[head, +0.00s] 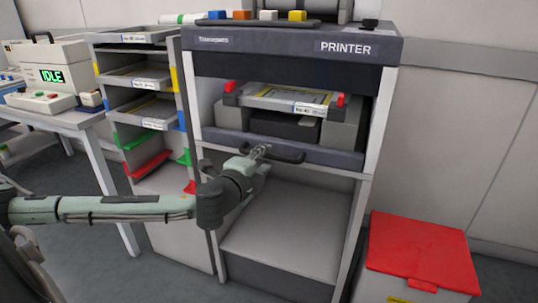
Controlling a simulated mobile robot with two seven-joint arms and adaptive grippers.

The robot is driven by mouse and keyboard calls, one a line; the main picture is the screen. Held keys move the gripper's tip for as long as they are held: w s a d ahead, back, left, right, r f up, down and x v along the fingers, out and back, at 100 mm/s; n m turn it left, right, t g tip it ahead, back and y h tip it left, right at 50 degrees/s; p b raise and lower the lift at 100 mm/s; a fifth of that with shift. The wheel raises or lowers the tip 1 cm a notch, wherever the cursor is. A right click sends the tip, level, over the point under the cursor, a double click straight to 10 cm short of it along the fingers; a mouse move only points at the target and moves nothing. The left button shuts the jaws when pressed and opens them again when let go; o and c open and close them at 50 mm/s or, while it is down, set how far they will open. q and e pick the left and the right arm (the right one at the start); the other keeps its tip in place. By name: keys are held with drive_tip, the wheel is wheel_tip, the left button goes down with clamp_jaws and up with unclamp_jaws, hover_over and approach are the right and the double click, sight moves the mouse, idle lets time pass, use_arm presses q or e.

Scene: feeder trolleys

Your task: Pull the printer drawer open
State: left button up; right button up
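The printer (345,48) is a grey cabinet with a dark top labelled PRINTER. Its drawer (338,156) has a dark grey front that sits about level with the cabinet frame. A dark bar handle (292,157) runs across the drawer front. My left gripper (261,150) is at the left half of this handle, with its fingertips overlapping the bar in the picture. The fingers look close together, but whether they are closed around the bar is too small to tell. My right gripper is not in view.
A labelled tray (287,99) with red clips sits above the drawer front. A shelf rack (145,113) with coloured tabs stands left of the printer. A red-lidded bin (420,250) stands at the lower right. The compartment below the drawer (285,235) is empty.

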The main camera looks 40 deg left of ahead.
sight(267, 157)
use_arm(q)
drive_tip(key=shift+x, duration=1.75)
drive_tip(key=shift+c, duration=0.2)
clamp_jaws()
